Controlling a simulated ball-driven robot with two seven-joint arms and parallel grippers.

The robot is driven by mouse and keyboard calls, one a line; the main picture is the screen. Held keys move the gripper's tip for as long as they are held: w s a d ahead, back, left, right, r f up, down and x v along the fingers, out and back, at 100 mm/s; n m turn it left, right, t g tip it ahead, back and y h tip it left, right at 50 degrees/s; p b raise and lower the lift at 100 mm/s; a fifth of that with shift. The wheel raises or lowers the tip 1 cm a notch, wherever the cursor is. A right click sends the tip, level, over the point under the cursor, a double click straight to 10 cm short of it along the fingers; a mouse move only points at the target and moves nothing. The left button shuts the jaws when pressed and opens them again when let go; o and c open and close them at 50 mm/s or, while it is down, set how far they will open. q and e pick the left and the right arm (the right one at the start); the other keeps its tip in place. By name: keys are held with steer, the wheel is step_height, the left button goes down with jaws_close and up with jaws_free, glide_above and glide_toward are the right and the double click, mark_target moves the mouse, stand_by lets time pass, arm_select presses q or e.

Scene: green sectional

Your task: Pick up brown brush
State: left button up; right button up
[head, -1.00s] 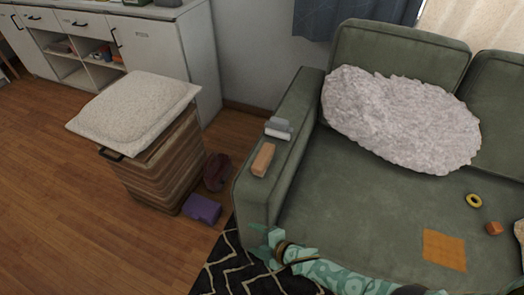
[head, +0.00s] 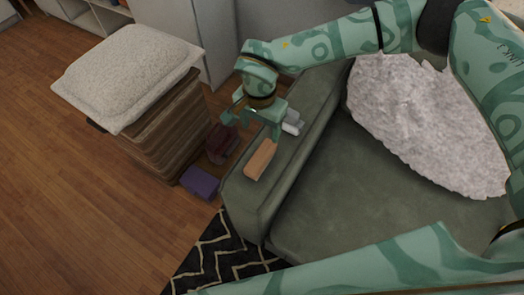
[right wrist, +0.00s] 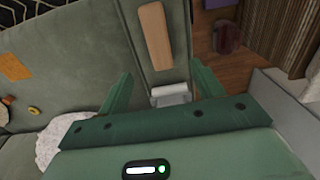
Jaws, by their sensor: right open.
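The brown brush (head: 261,159) looks like a tan-brown block lying lengthwise on top of the green sofa's armrest (head: 245,194). It also shows in the right wrist view (right wrist: 155,36), beyond the fingertips. My right gripper (head: 252,127) is open and empty above the armrest, just behind the brush in the head view. In the right wrist view its fingers (right wrist: 167,80) are spread, with a white-grey object (right wrist: 169,96) seen between them. I see no contact with the brush. My left gripper is not in view.
The white-grey object (head: 293,121) lies on the armrest close behind the brush. A purple box (head: 200,182) and a dark red item (head: 221,146) are on the floor beside the sofa. A wooden crate (head: 165,135) with a pale cushion (head: 130,70) stands left. A fluffy pillow (head: 420,120) lies on the sofa.

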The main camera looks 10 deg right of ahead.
mark_target(261, 155)
step_height(261, 155, down, 10)
steer(key=b, duration=0.3)
steer(key=shift+r, duration=0.2)
steer(key=f, duration=0.2)
steer(key=f+b, duration=0.1)
steer(key=f, duration=0.1)
steer(key=f+b, duration=0.1)
steer(key=f, duration=0.1)
steer(key=shift+s, duration=0.25)
steer(key=shift+r, duration=0.25)
steer(key=shift+c, duration=0.6)
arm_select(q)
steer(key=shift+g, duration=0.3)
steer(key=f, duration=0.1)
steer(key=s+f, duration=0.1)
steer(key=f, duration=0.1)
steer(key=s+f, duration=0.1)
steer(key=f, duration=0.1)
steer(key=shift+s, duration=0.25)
arm_select(e)
steer(key=c, duration=1.1)
steer(key=shift+r, duration=0.1)
